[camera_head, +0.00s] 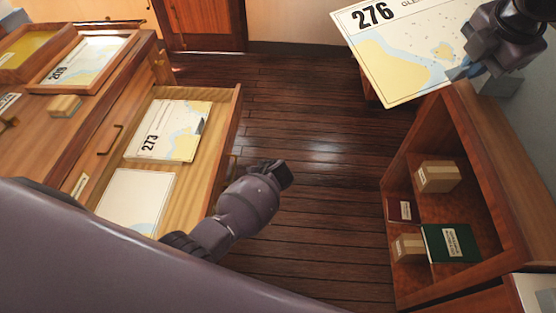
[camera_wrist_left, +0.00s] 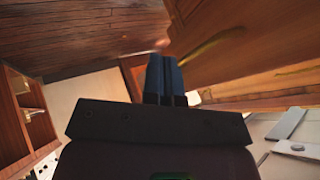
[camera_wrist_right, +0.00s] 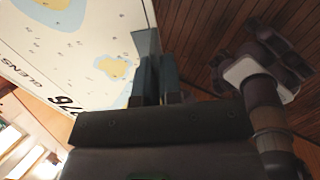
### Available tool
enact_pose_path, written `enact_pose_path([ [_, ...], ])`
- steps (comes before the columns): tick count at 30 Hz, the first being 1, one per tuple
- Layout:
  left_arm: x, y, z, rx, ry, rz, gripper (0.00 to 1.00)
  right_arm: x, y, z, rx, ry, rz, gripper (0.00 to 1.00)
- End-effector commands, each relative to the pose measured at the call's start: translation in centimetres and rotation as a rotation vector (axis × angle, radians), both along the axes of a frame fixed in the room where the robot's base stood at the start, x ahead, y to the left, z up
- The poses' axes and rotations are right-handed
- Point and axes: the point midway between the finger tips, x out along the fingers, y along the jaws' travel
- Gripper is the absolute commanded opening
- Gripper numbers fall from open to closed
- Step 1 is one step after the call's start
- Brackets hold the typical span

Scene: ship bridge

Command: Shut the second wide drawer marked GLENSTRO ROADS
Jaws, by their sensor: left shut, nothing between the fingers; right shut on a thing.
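An open wide drawer (camera_head: 226,125) juts out from the wooden chest on the left. Its front faces away from the head camera, so I cannot read its marking. Chart 273 (camera_head: 175,128) and a second, pale chart (camera_head: 137,200) lie inside it. My left gripper (camera_head: 284,174) is just right of the drawer front, apart from it in the head view. In the left wrist view its fingers (camera_wrist_left: 165,78) are shut and empty, near wooden fronts with a brass handle (camera_wrist_left: 212,45). My right gripper (camera_head: 460,72) is shut on chart 276 (camera_head: 400,55), holding it up by its lower right part.
The chest top (camera_head: 75,115) bears framed trays, one with chart 209 (camera_head: 85,60), and a small block (camera_head: 64,106). An open shelf unit (camera_head: 395,240) with boxes and books stands at right. Dark floor (camera_head: 310,150) between them is clear.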

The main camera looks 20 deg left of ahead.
Motion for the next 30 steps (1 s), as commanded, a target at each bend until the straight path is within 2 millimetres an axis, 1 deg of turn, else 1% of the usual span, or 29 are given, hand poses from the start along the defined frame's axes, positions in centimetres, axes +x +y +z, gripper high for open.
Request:
enact_pose_path([
  [1,0.2,0.6,-0.8,0.002,0.003,0.001,0.0,0.0,0.0,-0.3,0.0,0.0,0.0,0.0],
  [5,0.8,1.8,-2.5,0.001,0.003,0.0,0.0,0.1,0.0,-1.0,0.001,0.002,0.0,0.0],
  [9,0.3,3.8,-1.7,0.001,0.0,0.002,0.0,0.0,0.0,0.3,0.0,-0.002,0.0,0.0],
  [15,-0.1,5.3,-1.5,0.001,0.001,0.0,0.0,0.0,0.0,0.9,0.001,-0.003,0.0,0.0],
  [30,-0.2,5.7,-1.6,0.0,0.001,0.0,0.0,0.0,0.0,0.9,0.0,-0.002,0.0,0.0],
])
